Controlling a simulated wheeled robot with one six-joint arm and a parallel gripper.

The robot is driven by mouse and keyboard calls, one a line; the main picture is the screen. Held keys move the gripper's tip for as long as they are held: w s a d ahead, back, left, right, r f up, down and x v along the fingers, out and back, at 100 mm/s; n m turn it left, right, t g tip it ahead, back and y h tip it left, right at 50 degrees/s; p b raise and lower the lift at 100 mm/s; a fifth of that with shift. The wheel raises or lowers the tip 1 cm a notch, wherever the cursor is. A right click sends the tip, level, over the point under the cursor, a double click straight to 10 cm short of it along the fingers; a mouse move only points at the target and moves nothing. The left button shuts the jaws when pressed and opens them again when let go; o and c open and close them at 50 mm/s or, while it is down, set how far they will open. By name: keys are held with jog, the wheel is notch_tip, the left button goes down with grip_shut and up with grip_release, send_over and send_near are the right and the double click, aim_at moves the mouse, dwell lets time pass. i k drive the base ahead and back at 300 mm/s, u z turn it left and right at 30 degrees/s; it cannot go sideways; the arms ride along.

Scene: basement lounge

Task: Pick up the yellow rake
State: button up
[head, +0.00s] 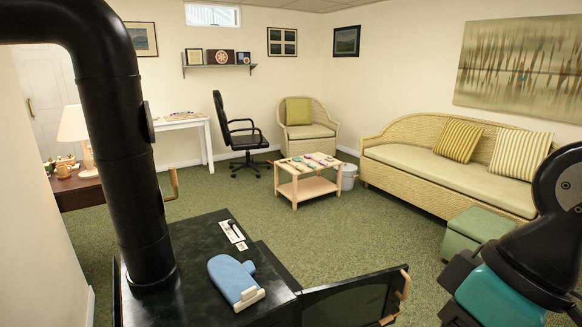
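I cannot make out a yellow rake in the head view. Small items lie on the low wooden table (308,188) in the middle of the room, too small to tell apart. Part of my black and teal arm shows at the lower right edge. My gripper is not in view, so I cannot see its state or where it is relative to anything.
A black stove (192,255) with a tall pipe (113,130) stands close in front, its door open to the right. A blue mitt (235,279) lies on it. A wicker sofa (447,173), green ottoman (474,234) and office chair (238,130) stand beyond. Green carpet (335,232) between is clear.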

aim_at(286, 161)
jog(key=z, duration=1)
jog(key=i, duration=4.2)
jog(key=u, duration=1.85)
jog(key=i, duration=3.9)
jog(key=z, duration=0.3)
